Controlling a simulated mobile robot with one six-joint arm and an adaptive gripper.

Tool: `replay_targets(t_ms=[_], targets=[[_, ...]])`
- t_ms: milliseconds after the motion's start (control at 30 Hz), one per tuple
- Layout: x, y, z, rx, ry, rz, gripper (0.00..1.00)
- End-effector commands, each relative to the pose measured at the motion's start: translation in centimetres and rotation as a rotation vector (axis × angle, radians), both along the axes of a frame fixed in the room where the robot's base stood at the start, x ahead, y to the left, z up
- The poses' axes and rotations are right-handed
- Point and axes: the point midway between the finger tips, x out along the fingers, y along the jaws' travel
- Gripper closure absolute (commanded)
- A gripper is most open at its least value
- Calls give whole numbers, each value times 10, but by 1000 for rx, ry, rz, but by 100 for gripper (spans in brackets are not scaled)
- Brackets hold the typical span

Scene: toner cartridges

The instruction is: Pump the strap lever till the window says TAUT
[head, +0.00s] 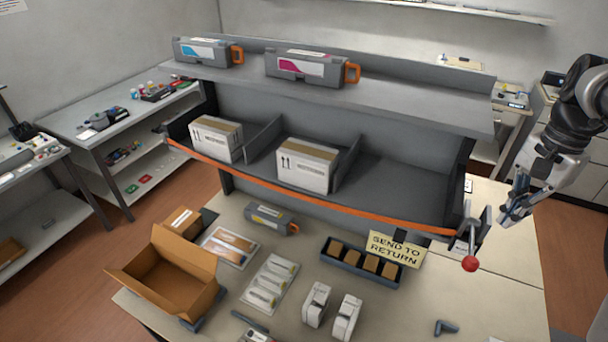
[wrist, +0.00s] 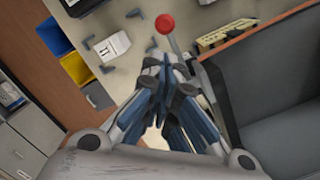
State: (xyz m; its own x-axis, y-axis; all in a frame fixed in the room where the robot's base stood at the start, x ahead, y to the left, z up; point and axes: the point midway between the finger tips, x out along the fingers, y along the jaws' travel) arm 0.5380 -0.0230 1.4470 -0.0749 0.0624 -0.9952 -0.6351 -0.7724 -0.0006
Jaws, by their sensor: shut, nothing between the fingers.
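The strap lever (head: 470,240) stands at the right end of the shelf, with a red ball (head: 470,264) at its lower front end. The orange strap (head: 300,200) runs from the lever along the shelf's front edge to the left end and sags a little in the middle. My gripper (head: 505,222) is shut and empty, just right of the lever and apart from the red ball. In the wrist view the red ball (wrist: 165,23) shows beyond the fingertips (wrist: 165,62). I cannot make out the window or any word on it.
Two white boxes (head: 307,165) stand in the shelf bays behind the strap. Toner cartridges (head: 306,68) lie on the top shelf. A SEND TO RETURN sign (head: 396,249) stands left of the lever, by a dark tray (head: 337,260). An open carton (head: 165,275) stands at the table's left.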

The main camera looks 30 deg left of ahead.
Motion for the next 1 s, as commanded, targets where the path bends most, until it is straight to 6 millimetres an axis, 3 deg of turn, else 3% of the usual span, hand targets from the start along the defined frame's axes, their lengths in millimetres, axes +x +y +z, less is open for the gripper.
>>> replay_targets(t_ms=[533,1000], targets=[[-26,22,-10,1,4,1,100],[-28,24,-17,1,2,1,100]])
